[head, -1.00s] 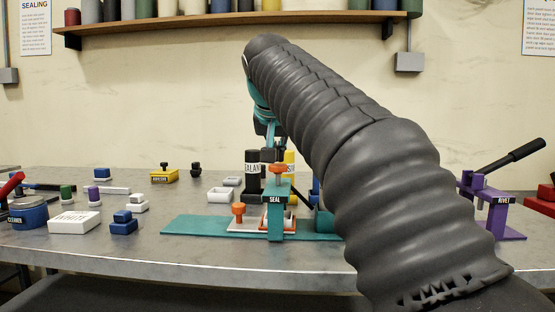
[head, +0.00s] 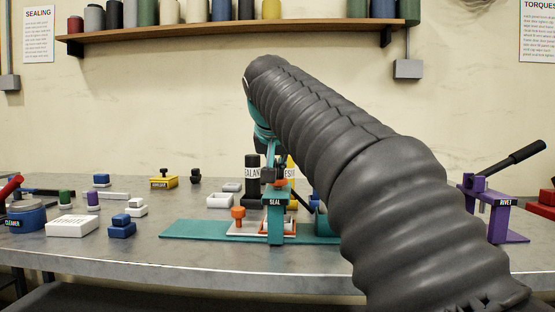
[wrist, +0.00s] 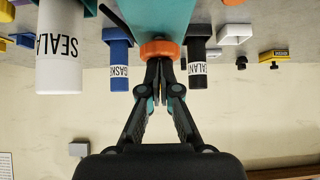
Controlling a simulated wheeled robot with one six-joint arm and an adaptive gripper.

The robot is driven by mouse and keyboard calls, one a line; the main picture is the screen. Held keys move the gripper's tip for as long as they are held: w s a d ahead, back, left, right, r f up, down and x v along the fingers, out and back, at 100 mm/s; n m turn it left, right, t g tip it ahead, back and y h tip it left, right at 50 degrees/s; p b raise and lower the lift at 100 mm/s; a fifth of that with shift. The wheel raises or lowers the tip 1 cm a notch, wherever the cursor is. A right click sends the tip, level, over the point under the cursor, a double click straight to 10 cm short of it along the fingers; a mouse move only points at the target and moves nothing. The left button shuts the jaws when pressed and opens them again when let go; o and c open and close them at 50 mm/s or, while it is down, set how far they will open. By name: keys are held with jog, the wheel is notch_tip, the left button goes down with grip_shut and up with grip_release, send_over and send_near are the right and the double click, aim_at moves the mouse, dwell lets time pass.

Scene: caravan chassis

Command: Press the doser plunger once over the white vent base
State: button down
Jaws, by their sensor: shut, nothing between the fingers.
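The teal SEAL doser (head: 276,222) stands on a long teal base plate (head: 190,229). The white vent base (head: 246,229) lies on that plate, partly hidden behind the doser post, with orange parts on and beside it. An orange knob (head: 238,213) stands at its left. The doser's orange plunger (head: 283,182) is on top of the post, mostly covered by my gripper (head: 270,180). In the wrist view the orange plunger knob (wrist: 160,49) is right at the tips of my gripper (wrist: 160,64). The fingers are shut together and hold nothing; they appear to touch the knob.
Black (head: 252,172) and yellow (head: 291,170) bottles stand behind the doser. A white tray (head: 220,200) and blue block (head: 122,228) lie left. A purple rivet press (head: 490,205) with a black lever stands right. My arm hides the bench between.

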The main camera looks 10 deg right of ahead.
jog(key=shift+f, duration=0.3)
jog(key=shift+r+p, duration=0.55)
notch_tip(320, 180, up, 4)
jog(key=p, duration=0.3)
jog(key=shift+r, duration=0.25)
jog(key=v, duration=0.9)
jog(key=shift+s+a+f, duration=0.15)
jog(key=shift+s, duration=0.15)
jog(key=shift+s, duration=0.1)
